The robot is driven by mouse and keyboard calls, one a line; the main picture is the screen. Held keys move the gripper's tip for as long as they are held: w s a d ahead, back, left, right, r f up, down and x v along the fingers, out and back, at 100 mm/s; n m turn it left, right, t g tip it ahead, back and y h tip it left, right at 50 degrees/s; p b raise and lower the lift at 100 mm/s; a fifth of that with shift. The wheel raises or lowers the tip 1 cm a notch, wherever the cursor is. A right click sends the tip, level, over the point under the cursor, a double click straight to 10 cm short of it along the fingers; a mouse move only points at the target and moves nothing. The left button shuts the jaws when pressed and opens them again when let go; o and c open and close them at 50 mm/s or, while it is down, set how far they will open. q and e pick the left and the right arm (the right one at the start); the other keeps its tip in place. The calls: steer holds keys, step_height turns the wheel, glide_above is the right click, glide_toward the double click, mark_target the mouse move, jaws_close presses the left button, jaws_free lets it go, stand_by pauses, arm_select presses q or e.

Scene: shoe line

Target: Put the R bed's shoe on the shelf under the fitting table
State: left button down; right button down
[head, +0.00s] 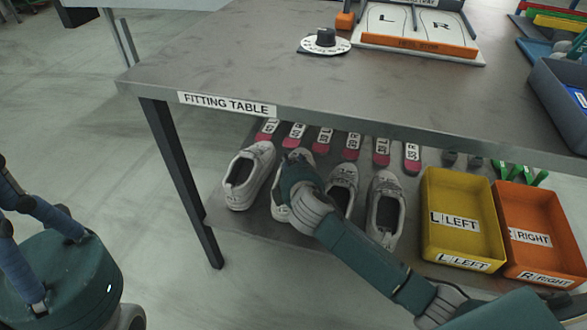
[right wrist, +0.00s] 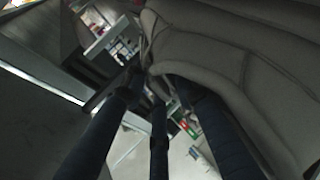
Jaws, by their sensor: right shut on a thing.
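The fitting table (head: 220,60) carries a white fitting board with an L bed (head: 388,18) and an R bed (head: 412,27). No shoe shows on the visible part of either bed. Under the table, a grey shoe (head: 279,203) is at the shelf (head: 237,220), second from left in a row. My right gripper (head: 296,180) reaches in over it and is shut on it, its fingers mostly hidden. The shoe's grey side fills the upper right of the right wrist view (right wrist: 235,60). I cannot tell whether its sole touches the shelf. My left gripper (head: 60,268) is at the left edge, fingers spread and empty.
Other grey shoes stand close on both sides, one at left (head: 248,176) and one at right (head: 385,207). A yellow LEFT bin (head: 461,250) and an orange RIGHT bin (head: 541,262) fill the shelf's right. A table leg (head: 180,180) stands left. A dial (head: 325,40) sits on top.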

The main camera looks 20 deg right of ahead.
steer(key=shift+r, duration=0.15)
steer(key=c, duration=1.4)
jaws_free()
steer(key=shift+f, duration=0.2)
steer(key=shift+r, duration=0.1)
